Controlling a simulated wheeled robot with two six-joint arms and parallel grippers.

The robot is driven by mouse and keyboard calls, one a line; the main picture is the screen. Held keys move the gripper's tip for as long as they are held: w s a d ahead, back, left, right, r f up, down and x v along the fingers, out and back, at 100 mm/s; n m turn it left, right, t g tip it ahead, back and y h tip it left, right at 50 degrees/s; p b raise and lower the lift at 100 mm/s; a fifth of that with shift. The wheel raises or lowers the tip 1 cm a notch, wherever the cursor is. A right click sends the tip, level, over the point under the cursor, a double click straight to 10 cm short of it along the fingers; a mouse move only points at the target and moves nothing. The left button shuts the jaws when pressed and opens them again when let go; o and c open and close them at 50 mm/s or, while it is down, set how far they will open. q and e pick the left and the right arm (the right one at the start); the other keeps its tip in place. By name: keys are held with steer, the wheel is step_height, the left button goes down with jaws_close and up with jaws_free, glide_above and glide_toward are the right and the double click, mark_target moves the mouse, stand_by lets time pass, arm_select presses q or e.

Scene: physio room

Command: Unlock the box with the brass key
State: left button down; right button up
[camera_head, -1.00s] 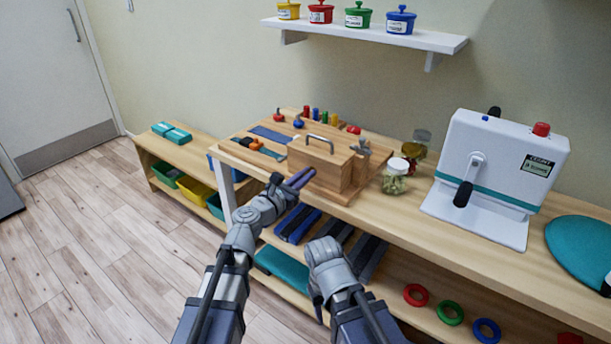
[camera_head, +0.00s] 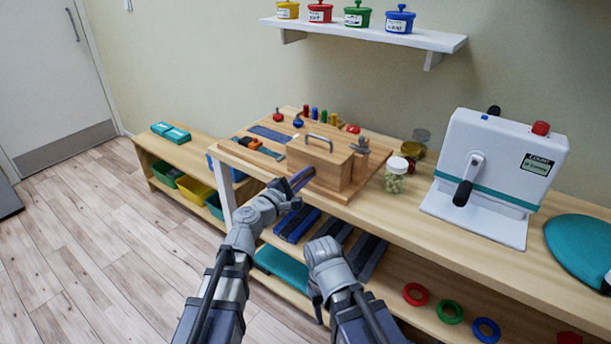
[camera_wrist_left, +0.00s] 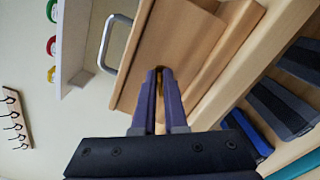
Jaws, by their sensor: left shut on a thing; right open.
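The wooden box (camera_head: 318,167) with a grey metal handle stands on a wooden board on the bench. My left gripper (camera_head: 304,177) is at the box's front face, its fingers pointing at it. In the left wrist view the fingers (camera_wrist_left: 157,80) are shut on a small brass-coloured piece, the brass key (camera_wrist_left: 159,75), at the box front (camera_wrist_left: 178,45). Most of the key is hidden between the fingers, and I cannot tell how deep it sits in the box. My right gripper (camera_head: 317,302) is open, low in front of the bench, with its fingers mostly hidden.
The board (camera_head: 262,152) also carries latches and coloured pegs. A glass jar (camera_head: 396,176) stands right of the box, and a white crank machine (camera_head: 494,175) is further right. The lower shelf holds dark blue and grey weights (camera_head: 297,223) and coloured rings (camera_head: 449,313).

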arm_select(q)
steer(key=shift+s+f+m, duration=0.1)
steer(key=shift+m, duration=2.2)
steer(key=c, duration=1)
jaws_free()
steer(key=v, duration=0.7)
steer(key=shift+s+a, duration=0.25)
steer(key=shift+s, duration=0.05)
